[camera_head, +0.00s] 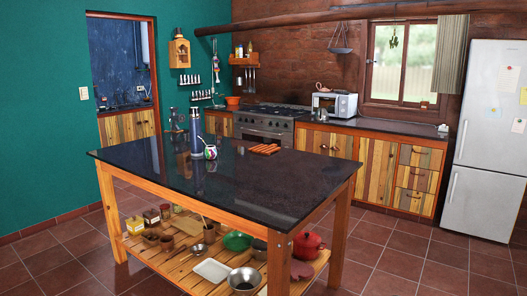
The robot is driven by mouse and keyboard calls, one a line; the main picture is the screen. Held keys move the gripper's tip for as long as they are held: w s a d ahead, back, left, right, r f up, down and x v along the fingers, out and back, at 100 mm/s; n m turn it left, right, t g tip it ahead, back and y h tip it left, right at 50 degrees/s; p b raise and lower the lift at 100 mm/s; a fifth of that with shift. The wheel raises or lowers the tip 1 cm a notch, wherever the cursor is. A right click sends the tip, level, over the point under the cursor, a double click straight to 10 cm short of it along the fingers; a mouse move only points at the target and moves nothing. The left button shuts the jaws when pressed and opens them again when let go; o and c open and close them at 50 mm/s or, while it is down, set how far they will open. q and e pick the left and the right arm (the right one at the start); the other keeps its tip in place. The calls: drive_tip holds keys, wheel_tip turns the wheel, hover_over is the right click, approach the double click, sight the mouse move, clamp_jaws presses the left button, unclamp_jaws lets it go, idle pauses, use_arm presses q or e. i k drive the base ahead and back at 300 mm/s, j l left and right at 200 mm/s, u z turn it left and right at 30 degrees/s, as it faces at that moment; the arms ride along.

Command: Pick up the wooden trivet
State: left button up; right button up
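The wooden trivet (265,149) is a flat, slatted, orange-brown piece. It lies on the dark stone top of the kitchen island (270,190), toward the far edge and right of the middle. Nothing covers it. Neither of my grippers shows in the head view, so their position and state are hidden.
The island's near and right top is clear. Its lower shelf holds bowls and a red pot (307,245). A stove (265,124) and fridge (485,140) stand behind.

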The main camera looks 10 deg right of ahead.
sight(266, 150)
drive_tip(key=i+l+z, duration=1.15)
drive_tip(key=i, duration=0.65)
drive_tip(key=i+z, duration=0.35)
drive_tip(key=i, duration=3.2)
drive_tip(key=i+j+u, duration=0.1)
drive_tip(key=i+u, duration=0.85)
drive_tip(key=i+l+u, duration=0.3)
drive_tip(key=i+u, duration=0.2)
drive_tip(key=i+j+u, duration=0.25)
drive_tip(key=u, duration=0.2)
drive_tip(key=i+j+u, duration=0.15)
drive_tip(key=i+u, duration=0.5)
drive_tip(key=u, duration=0.2)
drive_tip(key=i+j, duration=0.3)
drive_tip(key=i+u, duration=0.05)
drive_tip(key=i, duration=0.05)
